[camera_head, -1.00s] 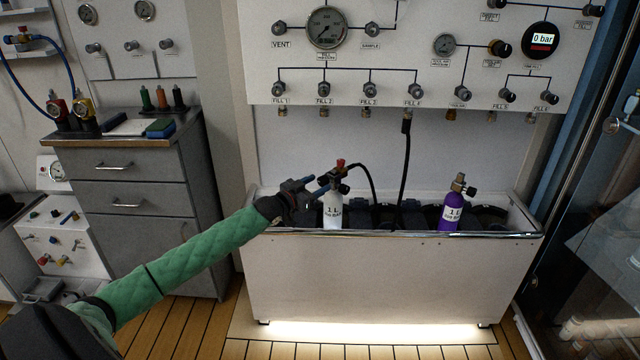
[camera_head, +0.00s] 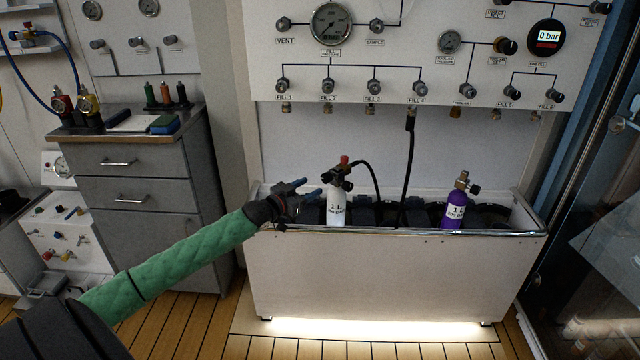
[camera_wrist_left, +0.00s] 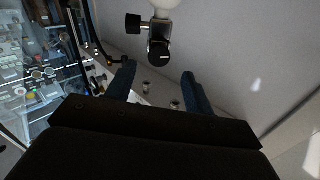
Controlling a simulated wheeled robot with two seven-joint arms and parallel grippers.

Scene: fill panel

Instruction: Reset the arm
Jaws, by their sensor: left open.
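My left arm, in a green quilted sleeve, reaches in from the left in the head view. Its gripper (camera_head: 306,188) is open and empty, just left of the white 1 L bottle (camera_head: 336,208), with a small gap between fingertips and bottle. In the left wrist view the two blue fingers (camera_wrist_left: 157,88) stand apart with nothing between them. The white bottle has a black valve with a red top (camera_head: 343,162) and a black hose joined to it. It stands upright in the white trough (camera_head: 390,275). My right gripper is out of view.
A purple 1 L bottle (camera_head: 455,207) stands in the trough at the right. The fill panel (camera_head: 400,60) with gauges and knobs is above, and a black hose (camera_head: 408,165) hangs from it. A grey drawer cabinet (camera_head: 140,195) stands at the left, and a glass door at the right.

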